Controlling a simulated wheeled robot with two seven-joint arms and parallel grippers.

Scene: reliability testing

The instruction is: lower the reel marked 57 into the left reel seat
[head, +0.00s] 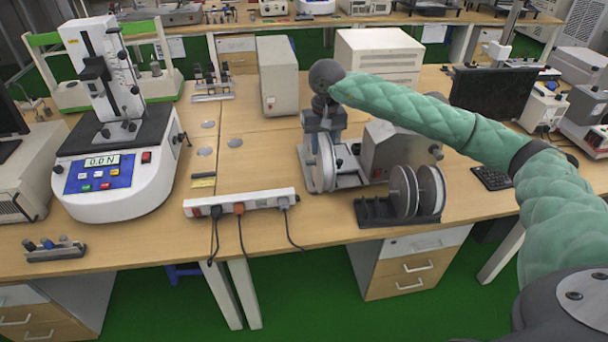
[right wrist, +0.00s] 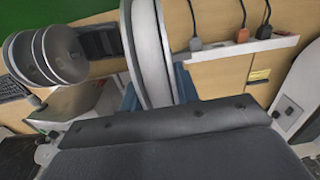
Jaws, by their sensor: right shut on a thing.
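My right gripper (head: 324,133) is shut on a pale grey reel (head: 324,165), which hangs upright below it. In the right wrist view the same reel (right wrist: 150,50) stands edge-on between the blue fingers. No number on it can be read. The held reel is at the left end of a bench machine with a pale base (head: 346,181) and a grey metal box (head: 390,150). The gripper and reel cover part of this machine, so I cannot tell whether the reel touches a seat. My left gripper is not in view.
A black rack (head: 372,213) at the table's front holds more reels (head: 404,190) on its right; its left part is empty. A white power strip (head: 240,203) with cables lies left of the held reel. A beige case (head: 279,77) and a force tester (head: 113,170) stand farther left.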

